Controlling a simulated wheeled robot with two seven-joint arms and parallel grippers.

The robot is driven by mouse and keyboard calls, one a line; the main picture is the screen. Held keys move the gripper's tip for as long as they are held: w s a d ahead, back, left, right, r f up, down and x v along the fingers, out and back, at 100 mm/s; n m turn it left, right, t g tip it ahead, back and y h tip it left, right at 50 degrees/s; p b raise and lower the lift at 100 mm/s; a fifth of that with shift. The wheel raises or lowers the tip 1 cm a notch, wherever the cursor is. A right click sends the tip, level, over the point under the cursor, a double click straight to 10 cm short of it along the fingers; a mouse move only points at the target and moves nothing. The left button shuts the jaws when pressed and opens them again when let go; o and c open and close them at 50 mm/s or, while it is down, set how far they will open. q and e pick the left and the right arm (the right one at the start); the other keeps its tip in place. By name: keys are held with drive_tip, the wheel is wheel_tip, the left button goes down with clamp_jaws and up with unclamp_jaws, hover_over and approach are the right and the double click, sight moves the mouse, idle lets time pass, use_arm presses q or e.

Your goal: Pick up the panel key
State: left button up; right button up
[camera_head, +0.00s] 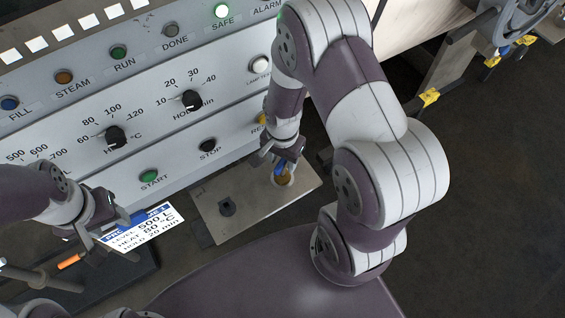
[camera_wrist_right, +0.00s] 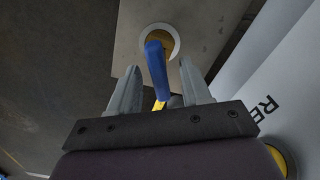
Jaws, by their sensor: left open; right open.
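The panel key shows a blue part (camera_head: 280,169) in the head view, over a round hole with a yellowish inside in a metal plate (camera_head: 240,205). In the right wrist view the blue key (camera_wrist_right: 156,68) stands out from that pale-rimmed hole, with a yellow piece at its near end. My right gripper (camera_head: 284,150) is open. Its two fingers (camera_wrist_right: 160,85) lie on either side of the key, with gaps showing on both sides. My left gripper (camera_head: 98,232) is open beside a printed programme card (camera_head: 146,226), away from the key.
The control panel (camera_head: 165,135) with knobs, buttons and lamps rises behind the plate. An orange-tipped item (camera_head: 70,262) lies at lower left. Yellow-tagged fittings (camera_head: 430,97) are at upper right.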

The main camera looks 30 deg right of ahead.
drive_tip(key=shift+s+a+f, duration=0.1)
drive_tip(key=shift+f, duration=0.45)
drive_tip(key=shift+s+a+f, duration=0.1)
drive_tip(key=shift+f, duration=0.4)
drive_tip(key=shift+w+d+f, duration=0.15)
clamp_jaws()
